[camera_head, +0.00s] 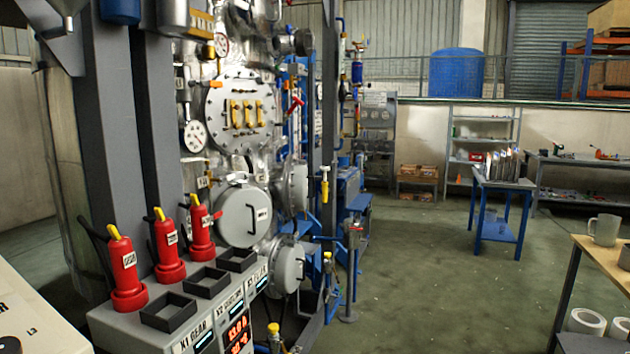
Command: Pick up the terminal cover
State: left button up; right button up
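No part in view can be surely told as the terminal cover. Three red fittings with yellow tips and white labels stand in a row on a grey labelled panel (125,329) at the lower left: a front one (124,270), a middle one (166,246) and a back one (201,228). A dark lever sits beside each. To their right on the panel are three dark, square, open-topped frames: a front one (168,313), a middle one (206,282) and a back one (237,260). Neither of my grippers shows in this view.
A large metal vessel (243,215) with round covers and gauges stands behind the panel. A blue table (505,184) stands further back right. A wooden-topped bench (605,259) with a grey mug (604,230) is at the right edge. The floor between is open.

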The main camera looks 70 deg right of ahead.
aim_at(247, 210)
jog(key=z, duration=2.45)
jog(key=i+u, duration=0.1)
jog(key=u, duration=0.85)
jog(key=i+l+u, duration=0.35)
jog(key=l+u, duration=0.15)
jog(key=l, duration=0.2)
jog(key=i+l+u, duration=0.15)
jog(key=l+u, duration=0.4)
jog(key=l, duration=0.3)
jog(key=i+l+u, duration=0.1)
jog(key=l+u, duration=0.15)
jog(key=l, duration=0.2)
